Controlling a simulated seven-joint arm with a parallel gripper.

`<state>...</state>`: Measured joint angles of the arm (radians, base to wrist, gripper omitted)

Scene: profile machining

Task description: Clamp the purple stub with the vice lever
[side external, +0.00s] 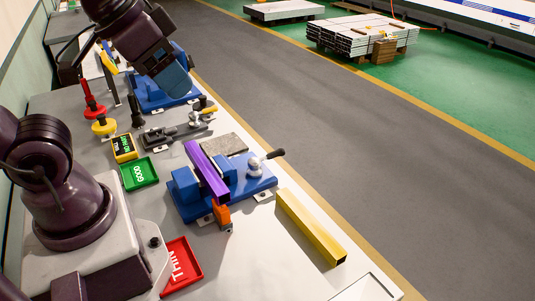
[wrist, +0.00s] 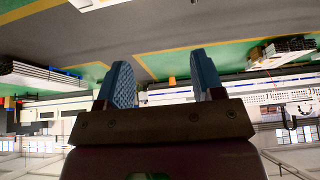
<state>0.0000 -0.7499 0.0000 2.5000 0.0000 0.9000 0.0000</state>
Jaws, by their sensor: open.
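The purple stub (side external: 206,172) lies lengthwise between the jaws of the blue vice (side external: 256,184) in the side view. I cannot tell whether the jaws press on it. The vice lever (side external: 268,157) has a silver hub and a dark knob, and sits at the vice's right side with its knob pointing right. My gripper (side external: 176,84) is raised above the bench, up and left of the stub and lever, apart from both. In the wrist view my gripper (wrist: 160,70) shows two blue fingers spread with nothing between them; neither stub nor vice shows there.
An orange block (side external: 221,216) sits at the vice's near end. A yellow bar (side external: 310,228) lies to the right. A green tray (side external: 139,174) and a red tray (side external: 181,266) lie left of the vice. Another toggle fixture (side external: 178,130) and a grey plate (side external: 224,145) are behind it.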

